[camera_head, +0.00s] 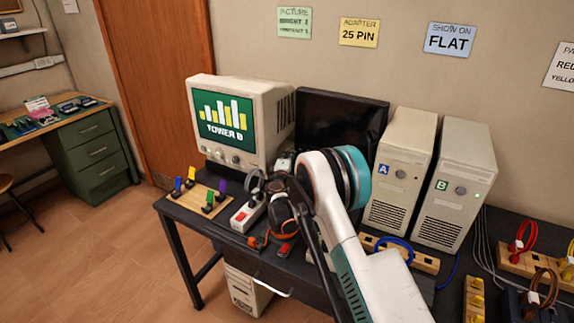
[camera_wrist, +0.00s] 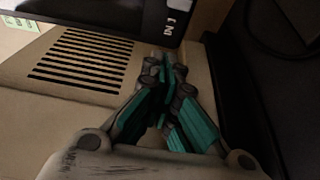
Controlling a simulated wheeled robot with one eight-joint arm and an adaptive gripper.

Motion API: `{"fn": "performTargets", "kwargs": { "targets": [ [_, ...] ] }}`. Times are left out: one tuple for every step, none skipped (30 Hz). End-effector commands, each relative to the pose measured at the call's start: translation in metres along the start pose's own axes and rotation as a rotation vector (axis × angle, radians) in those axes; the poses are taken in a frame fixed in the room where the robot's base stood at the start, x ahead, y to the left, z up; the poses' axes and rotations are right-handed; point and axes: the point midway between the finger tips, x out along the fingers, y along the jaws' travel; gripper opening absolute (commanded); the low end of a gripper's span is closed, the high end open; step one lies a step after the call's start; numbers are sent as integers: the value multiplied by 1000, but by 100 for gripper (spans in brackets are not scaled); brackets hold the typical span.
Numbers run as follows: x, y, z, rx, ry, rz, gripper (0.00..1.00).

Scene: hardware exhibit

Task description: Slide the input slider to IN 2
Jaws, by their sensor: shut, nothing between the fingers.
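My gripper (camera_wrist: 165,75) is shut and empty. In the wrist view its teal-padded fingers point up the picture, just below a black panel (camera_wrist: 110,12) with small white markings (camera_wrist: 173,22) at its right end. The markings are too small to read surely as an input label, and I cannot make out the slider itself. The arm hides the lower part of that screen. I cannot tell whether the fingers touch anything.
A vented beige casing (camera_wrist: 75,60) is close on the left in the wrist view. On the desk stand a wooden board (camera_head: 190,197) with coloured pegs, a grey power strip (camera_head: 246,214), and computers A (camera_head: 400,165) and B (camera_head: 455,180). Cables lie at the right.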

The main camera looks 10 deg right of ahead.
Motion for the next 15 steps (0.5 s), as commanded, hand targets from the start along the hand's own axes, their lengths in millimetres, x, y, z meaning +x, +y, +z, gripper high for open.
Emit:
{"fn": "performTargets", "kwargs": {
  "targets": [
    [10, -2, 1, 0, -2, 0, 0],
    [15, -2, 1, 0, -2, 0, 0],
    [22, -2, 1, 0, -1, 0, 0],
    [26, -2, 1, 0, -1, 0, 0],
    [26, -2, 5, 0, -1, 0, 0],
    [22, -1, 12, 0, -2, 0, 0],
    [20, -1, 15, 0, -2, 0, 0],
    [19, -1, 19, 0, -2, 0, 0],
    [17, -1, 24, 0, -2, 0, 0],
    [16, -1, 27, 0, -2, 0, 0],
    [15, -1, 29, 0, -1, 0, 0],
    [14, -1, 32, 0, -1, 0, 0],
    [14, -1, 34, 0, 0, 0, 0],
    [13, -1, 35, 0, 0, 0, 0],
    [12, 0, 36, 0, 0, 0, 0]
  ]
}}
